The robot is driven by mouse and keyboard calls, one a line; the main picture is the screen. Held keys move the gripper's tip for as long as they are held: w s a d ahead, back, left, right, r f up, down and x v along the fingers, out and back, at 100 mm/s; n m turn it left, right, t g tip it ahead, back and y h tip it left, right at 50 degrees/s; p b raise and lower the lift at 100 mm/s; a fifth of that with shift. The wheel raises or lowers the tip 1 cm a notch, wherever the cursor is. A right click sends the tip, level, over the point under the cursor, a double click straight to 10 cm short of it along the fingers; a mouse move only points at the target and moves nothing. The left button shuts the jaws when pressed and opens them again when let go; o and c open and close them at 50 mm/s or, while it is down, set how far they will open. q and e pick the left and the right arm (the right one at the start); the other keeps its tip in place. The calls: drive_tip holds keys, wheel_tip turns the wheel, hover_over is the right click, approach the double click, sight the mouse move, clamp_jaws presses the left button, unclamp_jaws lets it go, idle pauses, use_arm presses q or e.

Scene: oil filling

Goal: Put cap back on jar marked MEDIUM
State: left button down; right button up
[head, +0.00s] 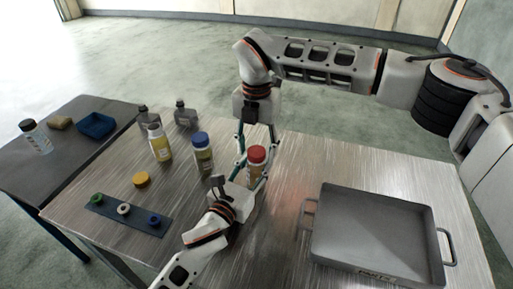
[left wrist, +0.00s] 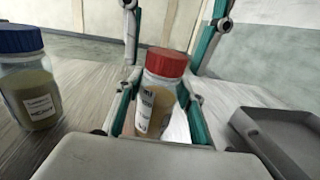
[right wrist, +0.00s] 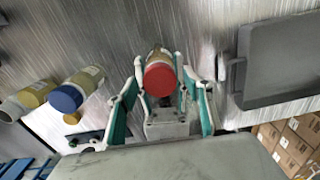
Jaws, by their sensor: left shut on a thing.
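A jar of amber liquid with a red cap (head: 257,154) stands upright near the table's middle. My left gripper (left wrist: 158,105) is shut on this jar's body, below the cap; its label is too small to read surely. My right gripper (right wrist: 160,75) points down from above, open, with its fingers on either side of the red cap (right wrist: 160,77). A blue-capped jar (head: 203,155) stands just left of it. Further left is an uncapped jar of yellow liquid (head: 160,145). A loose yellow cap (head: 141,180) lies on the table in front of that jar.
A grey metal tray (head: 318,250) fills the table's right side. A dark strip with several coloured rings (head: 138,216) lies at the front left. Two grey bottles (head: 186,115) stand at the back. A side table holds a blue tray (head: 96,126) and a clear bottle (head: 36,138).

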drive_tip(key=shift+r, duration=2.3)
drive_tip(key=shift+c, duration=0.4)
drive_tip(key=n, duration=0.2)
drive_tip(key=r+n, duration=0.1)
drive_tip(key=n, duration=0.3)
drive_tip(key=shift+r+n, duration=0.35)
drive_tip(key=shift+n, duration=0.05)
drive_tip(key=n, duration=0.3)
drive_tip(key=shift+r, duration=0.4)
drive_tip(key=n, duration=0.2)
drive_tip(key=r+n, duration=0.1)
drive_tip(key=n, duration=0.1)
drive_tip(key=shift+f, duration=4.05)
